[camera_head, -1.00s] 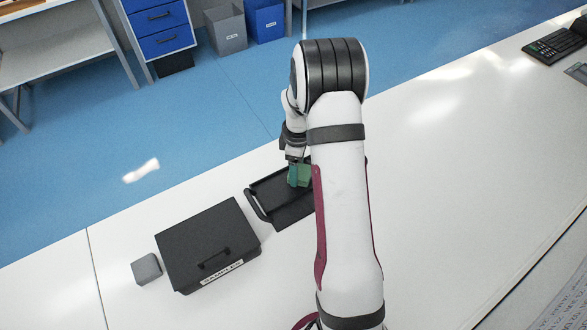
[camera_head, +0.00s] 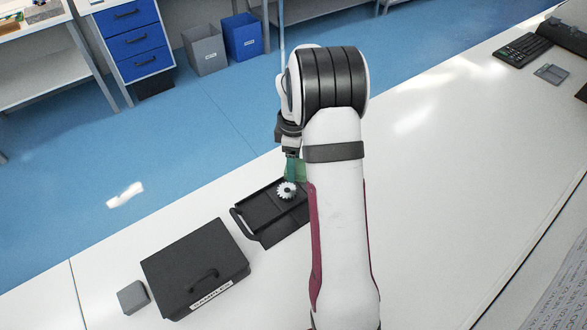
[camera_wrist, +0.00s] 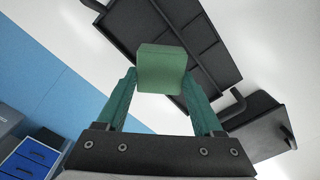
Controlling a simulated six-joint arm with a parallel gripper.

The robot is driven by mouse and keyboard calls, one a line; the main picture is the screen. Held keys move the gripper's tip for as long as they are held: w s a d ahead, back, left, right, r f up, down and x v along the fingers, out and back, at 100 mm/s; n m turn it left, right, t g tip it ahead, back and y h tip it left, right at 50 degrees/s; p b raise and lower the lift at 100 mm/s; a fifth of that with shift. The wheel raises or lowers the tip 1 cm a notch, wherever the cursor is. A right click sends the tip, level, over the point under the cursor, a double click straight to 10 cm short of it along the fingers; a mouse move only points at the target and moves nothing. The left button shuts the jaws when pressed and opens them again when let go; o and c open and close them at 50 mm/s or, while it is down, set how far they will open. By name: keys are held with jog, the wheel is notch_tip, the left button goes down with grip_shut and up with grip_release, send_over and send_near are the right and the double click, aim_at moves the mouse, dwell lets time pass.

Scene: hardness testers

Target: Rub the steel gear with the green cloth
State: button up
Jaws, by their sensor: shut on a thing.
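The steel gear (camera_head: 287,190) is a small, pale toothed wheel lying on the black tray (camera_head: 262,222). My gripper (camera_head: 294,168) is just beyond the gear in the head view, over the tray's far edge. Its teal fingers are shut on the green cloth (camera_wrist: 162,68), which looks like a folded, block-like pad at the fingertips. In the head view the cloth (camera_head: 301,171) is partly behind my arm and appears raised and apart from the gear. The gear does not show in the wrist view.
A black lidded case (camera_head: 195,265) labelled as samples stands left of the tray, with a grey block (camera_head: 132,297) beside it. My arm hides the tray's right side.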

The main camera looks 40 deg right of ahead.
jog(key=shift+r, duration=1.1)
